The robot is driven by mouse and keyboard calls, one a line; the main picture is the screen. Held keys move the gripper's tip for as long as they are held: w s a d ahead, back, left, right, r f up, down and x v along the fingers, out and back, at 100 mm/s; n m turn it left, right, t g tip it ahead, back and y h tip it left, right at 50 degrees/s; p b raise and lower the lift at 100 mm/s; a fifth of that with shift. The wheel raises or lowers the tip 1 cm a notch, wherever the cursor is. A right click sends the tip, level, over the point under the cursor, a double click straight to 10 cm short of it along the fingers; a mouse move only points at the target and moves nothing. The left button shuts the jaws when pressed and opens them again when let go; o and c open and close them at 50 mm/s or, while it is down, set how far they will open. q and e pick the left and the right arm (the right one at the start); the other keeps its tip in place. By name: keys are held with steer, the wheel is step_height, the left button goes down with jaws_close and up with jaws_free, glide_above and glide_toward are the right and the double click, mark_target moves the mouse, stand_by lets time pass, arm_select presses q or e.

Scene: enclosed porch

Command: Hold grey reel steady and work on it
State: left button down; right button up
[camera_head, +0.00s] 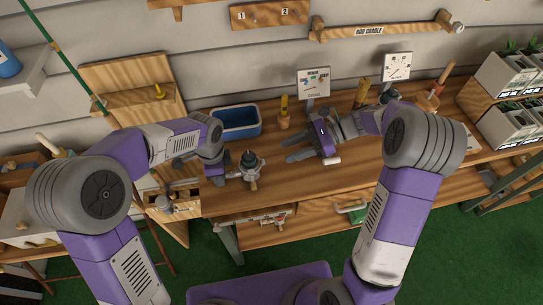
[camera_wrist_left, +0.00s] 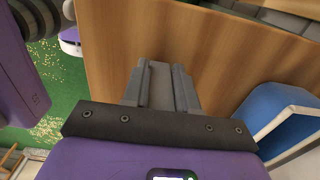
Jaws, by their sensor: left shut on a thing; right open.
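The grey reel (camera_head: 250,162) stands near the front edge of the wooden workbench, with a dark top and a wooden knob at its front. My left gripper (camera_head: 236,173) reaches it from the left and is shut at its near side. In the left wrist view, the left gripper's fingers (camera_wrist_left: 160,75) are close together with a grey piece between them; the reel's full shape is not visible there. My right gripper (camera_head: 289,148) is open and empty, right of the reel, its fingers pointing left towards it with a gap between.
A blue tray (camera_head: 238,121) stands behind the reel; it also shows in the left wrist view (camera_wrist_left: 262,112). A yellow-handled tool (camera_head: 284,112) stands upright in a wooden holder. A gauge sign (camera_head: 314,82) and a dial (camera_head: 397,66) stand at the back. Bare bench lies right of centre.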

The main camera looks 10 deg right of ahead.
mark_target(263, 161)
steer(key=x, duration=0.6)
steer(key=shift+a+f, duration=0.2)
steer(key=shift+a, duration=0.15)
